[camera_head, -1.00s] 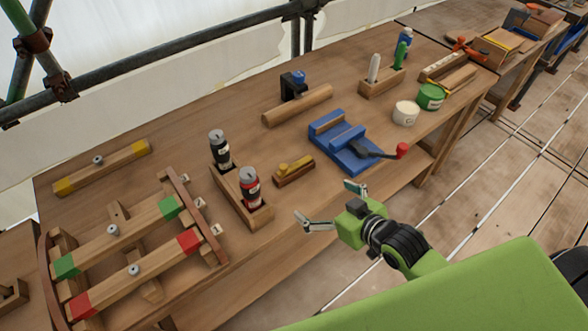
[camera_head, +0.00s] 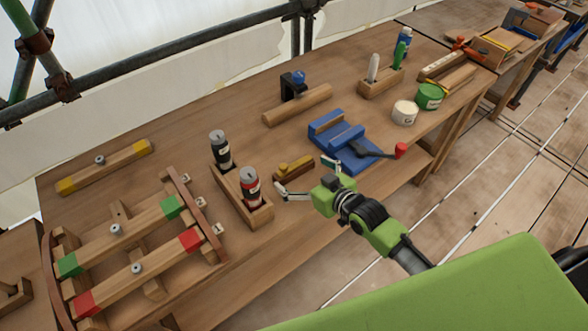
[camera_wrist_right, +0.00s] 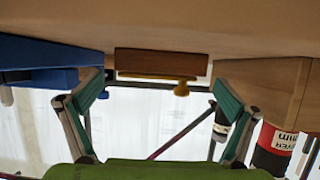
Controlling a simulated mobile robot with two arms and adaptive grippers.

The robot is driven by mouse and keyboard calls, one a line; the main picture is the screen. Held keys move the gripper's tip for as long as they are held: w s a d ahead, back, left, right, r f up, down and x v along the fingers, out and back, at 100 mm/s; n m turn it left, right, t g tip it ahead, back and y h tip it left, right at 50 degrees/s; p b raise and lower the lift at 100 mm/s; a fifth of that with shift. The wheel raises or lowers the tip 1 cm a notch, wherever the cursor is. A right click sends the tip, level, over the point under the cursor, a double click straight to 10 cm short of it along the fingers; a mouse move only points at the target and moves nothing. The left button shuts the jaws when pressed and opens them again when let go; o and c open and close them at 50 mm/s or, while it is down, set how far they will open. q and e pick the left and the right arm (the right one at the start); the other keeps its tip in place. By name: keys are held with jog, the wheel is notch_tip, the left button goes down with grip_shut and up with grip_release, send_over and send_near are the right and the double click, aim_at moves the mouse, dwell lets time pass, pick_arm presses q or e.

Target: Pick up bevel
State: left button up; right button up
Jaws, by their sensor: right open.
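The bevel (camera_head: 294,169), a small brown wooden block with a brass-yellow strip and knob, lies on the workbench near its front edge. It also shows in the upside-down right wrist view (camera_wrist_right: 162,65), centred between the fingers and a little beyond the tips. My right gripper (camera_head: 303,174) is open and empty, its two fingers spread on the near side of the bevel. In the right wrist view the gripper (camera_wrist_right: 159,84) has one finger on each side, with no visible contact on the bevel. My left gripper is not in view.
A wooden holder (camera_head: 229,188) with a black can and a red can (camera_head: 250,187) stands close left of the bevel. A blue fixture (camera_head: 325,128) with a red-tipped black handle lies close right. A wooden roller (camera_head: 297,104) lies behind. Bare bench (camera_head: 215,100) is free further back.

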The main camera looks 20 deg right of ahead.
aim_at(296, 169)
jog(key=x, duration=0.4)
jog(key=shift+a, duration=0.1)
jog(key=c, duration=1)
jog(key=shift+r, duration=0.1)
